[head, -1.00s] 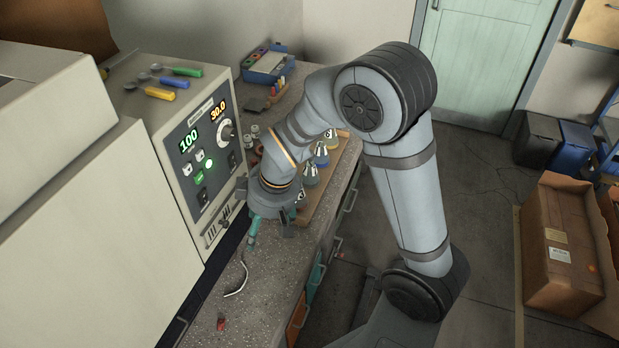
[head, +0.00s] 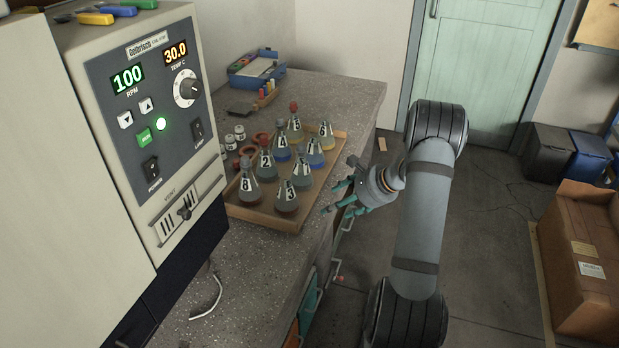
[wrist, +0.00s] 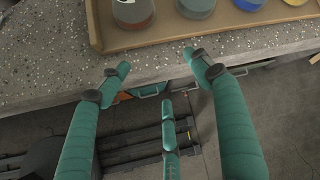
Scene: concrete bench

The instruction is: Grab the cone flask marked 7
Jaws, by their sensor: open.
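Several cone flasks with numbered white labels stand upright in two rows in a wooden tray (head: 262,218) on the bench. Labels 8, 2, 4 and 3 read clearly. I cannot surely read a 7; the grey-blue flask (head: 303,174) behind flask 3 (head: 287,197) and the blue flask (head: 315,155) behind that have unclear labels. My gripper (head: 338,197) is open and empty, just right of the tray, by the bench's front edge. In the wrist view its teal fingers (wrist: 158,62) are spread, short of the tray and flask bases, touching none.
A control box (head: 150,110) stands left of the tray. A blue bin (head: 256,68) and a small rack of vials (head: 265,95) stand behind. Flasks stand close together. A white cable (head: 207,300) lies on the near bench.

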